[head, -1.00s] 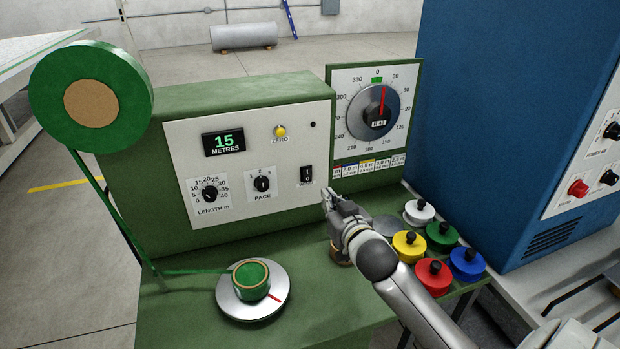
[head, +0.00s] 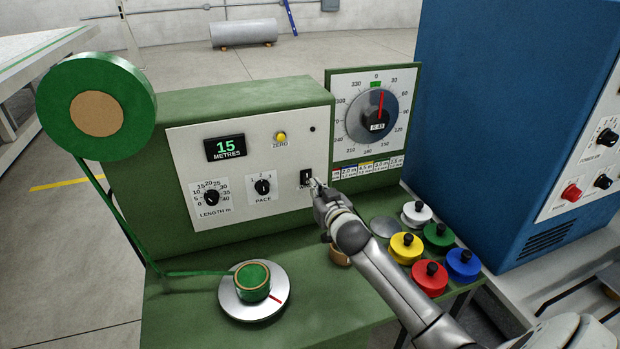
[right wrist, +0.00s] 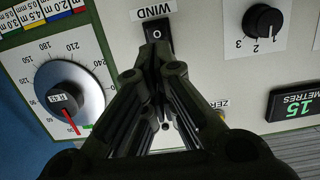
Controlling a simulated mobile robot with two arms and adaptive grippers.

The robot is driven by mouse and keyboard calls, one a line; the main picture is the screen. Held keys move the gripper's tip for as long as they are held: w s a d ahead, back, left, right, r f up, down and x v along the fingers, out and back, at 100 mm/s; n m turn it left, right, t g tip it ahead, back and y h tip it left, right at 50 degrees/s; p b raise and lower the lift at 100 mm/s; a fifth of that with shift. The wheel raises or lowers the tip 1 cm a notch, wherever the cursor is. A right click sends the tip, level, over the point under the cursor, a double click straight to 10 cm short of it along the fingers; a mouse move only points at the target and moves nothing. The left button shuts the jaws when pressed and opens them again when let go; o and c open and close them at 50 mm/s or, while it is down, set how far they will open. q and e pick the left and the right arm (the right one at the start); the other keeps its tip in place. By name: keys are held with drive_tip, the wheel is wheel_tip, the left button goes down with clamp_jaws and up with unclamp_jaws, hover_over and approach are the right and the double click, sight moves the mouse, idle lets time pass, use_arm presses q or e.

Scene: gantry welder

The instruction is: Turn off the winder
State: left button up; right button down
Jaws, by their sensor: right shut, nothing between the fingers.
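The winder is a green box with a white panel (head: 290,150). Its display (head: 225,147) reads 15 metres. The black WIND rocker switch (head: 307,176) is at the panel's lower right; in the right wrist view the WIND switch (right wrist: 157,33) shows an O mark, upside down like the panel. My right gripper (head: 316,184) is shut and empty, with its fingertips at the switch's lower right in the head view. In the right wrist view the fingertips (right wrist: 153,52) overlap one end of the switch; I cannot tell whether they touch it. My left gripper is not in view.
A green tape reel (head: 97,108) feeds tape to a small spool on a silver turntable (head: 232,304). A round dial (head: 372,117) stands right of the panel. A blue cabinet (head: 500,130) stands at right.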

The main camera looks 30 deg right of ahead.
sight(307, 178)
drive_tip(key=shift+p+x, duration=0.9)
drive_tip(key=shift+x, duration=1.85)
drive_tip(key=shift+f, duration=0.1)
